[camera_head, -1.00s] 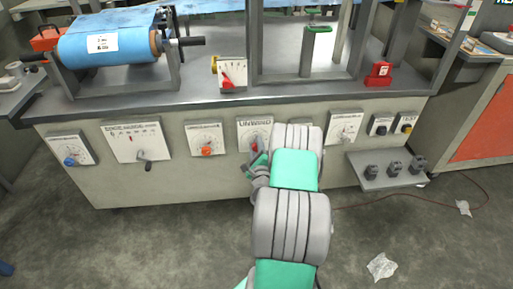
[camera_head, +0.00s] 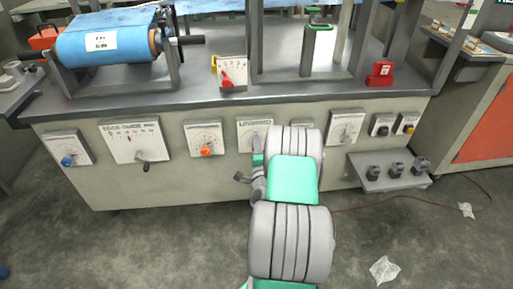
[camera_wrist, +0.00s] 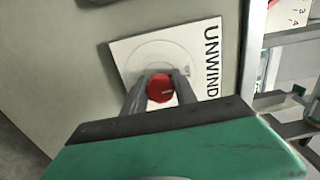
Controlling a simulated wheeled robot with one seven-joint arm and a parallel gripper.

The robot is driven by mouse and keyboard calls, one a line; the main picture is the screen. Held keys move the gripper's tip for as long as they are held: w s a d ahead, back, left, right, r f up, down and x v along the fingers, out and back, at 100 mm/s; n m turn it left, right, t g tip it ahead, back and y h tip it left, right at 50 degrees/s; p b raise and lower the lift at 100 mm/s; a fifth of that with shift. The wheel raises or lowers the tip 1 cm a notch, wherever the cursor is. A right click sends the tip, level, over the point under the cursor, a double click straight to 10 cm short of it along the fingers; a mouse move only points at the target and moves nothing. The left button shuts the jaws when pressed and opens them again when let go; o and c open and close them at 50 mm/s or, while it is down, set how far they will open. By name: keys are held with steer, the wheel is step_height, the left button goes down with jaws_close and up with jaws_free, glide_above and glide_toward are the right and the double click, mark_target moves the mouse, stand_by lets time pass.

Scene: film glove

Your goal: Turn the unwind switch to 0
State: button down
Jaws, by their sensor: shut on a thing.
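The unwind switch is a red round knob (camera_wrist: 160,88) on a white plate marked UNWIND (camera_wrist: 205,70) in the wrist view. My gripper (camera_wrist: 160,90) has its two dark fingers on either side of the knob and is shut on it. A short pale mark shows on the knob's face; the dial's numbers are too faint to read in the wrist view. In the head view the UNWIND plate (camera_head: 252,125) is on the front of the machine, and my arm hides the knob and most of the fingers.
On the same front panel are the edge guide plate (camera_head: 125,130), an orange-knobbed dial (camera_head: 206,151), a blue-knobbed dial (camera_head: 67,161) and a dial plate (camera_head: 346,128) right of my arm. A low shelf (camera_head: 400,183) with several small dark items juts out at the right.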

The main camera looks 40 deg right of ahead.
stand_by(0.3)
steer(key=c, duration=1)
jaws_free()
steer(key=b+v, duration=0.2)
steer(key=v, duration=0.6)
steer(key=shift+w, duration=0.1)
